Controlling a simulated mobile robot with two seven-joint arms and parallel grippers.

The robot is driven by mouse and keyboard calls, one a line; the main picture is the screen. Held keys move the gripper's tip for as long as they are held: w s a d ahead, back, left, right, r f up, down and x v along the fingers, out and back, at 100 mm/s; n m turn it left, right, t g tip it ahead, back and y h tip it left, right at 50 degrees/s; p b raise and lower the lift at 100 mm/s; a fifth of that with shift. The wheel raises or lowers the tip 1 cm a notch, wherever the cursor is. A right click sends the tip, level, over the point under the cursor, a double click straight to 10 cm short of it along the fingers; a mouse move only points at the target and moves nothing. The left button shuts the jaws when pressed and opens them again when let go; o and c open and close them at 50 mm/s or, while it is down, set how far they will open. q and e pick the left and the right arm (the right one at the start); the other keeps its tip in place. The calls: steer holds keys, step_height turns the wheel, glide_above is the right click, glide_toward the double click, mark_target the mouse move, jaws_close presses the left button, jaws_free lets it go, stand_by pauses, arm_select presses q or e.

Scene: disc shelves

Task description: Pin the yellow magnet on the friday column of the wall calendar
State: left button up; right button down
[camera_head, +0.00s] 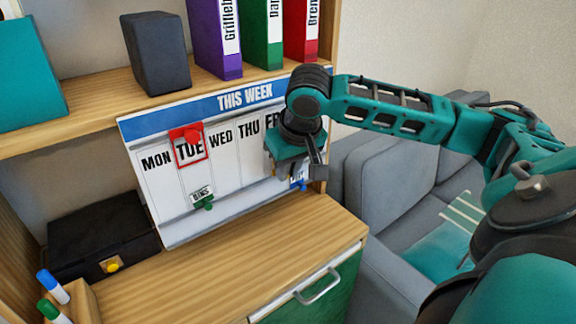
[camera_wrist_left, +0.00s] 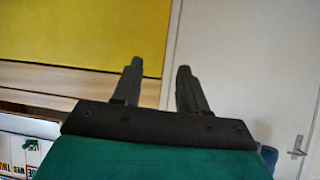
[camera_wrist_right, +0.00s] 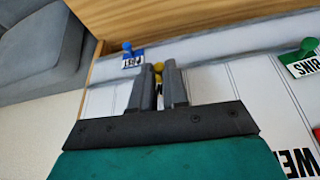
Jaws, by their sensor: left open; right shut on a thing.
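The wall calendar (camera_head: 232,178) is a white board with a blue THIS WEEK header, leaning at the back of the wooden surface. MON, TUE, WED and THU are readable; the Friday heading is partly hidden behind my right arm. My right gripper (camera_head: 302,172) is in front of the Friday side. In the right wrist view, my right gripper (camera_wrist_right: 160,70) is shut on the yellow magnet (camera_wrist_right: 159,67), close to the board; I cannot tell whether it touches. The head view hides this magnet. My left gripper (camera_wrist_left: 158,68) is open and empty, facing a yellow panel (camera_wrist_left: 80,35).
A red frame (camera_head: 205,146) surrounds TUE. A green magnet (camera_head: 204,203) holds a BINS label, and a blue magnet (camera_wrist_right: 127,46) holds another at the lower right. A black box (camera_head: 95,235) and markers (camera_head: 52,287) stand left. A grey sofa (camera_head: 375,185) is right.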

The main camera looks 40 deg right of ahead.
steer(key=shift+w+p, duration=0.45)
steer(key=shift+w, duration=0.05)
stand_by(0.4)
steer(key=c, duration=1.1)
jaws_free()
steer(key=shift+o, duration=0.2)
steer(key=shift+r, duration=0.15)
steer(key=p+v, duration=0.2)
steer(key=v, duration=1)
steer(key=shift+r+p, duration=0.3)
steer(key=shift+r, duration=0.05)
steer(key=shift+s, duration=0.15)
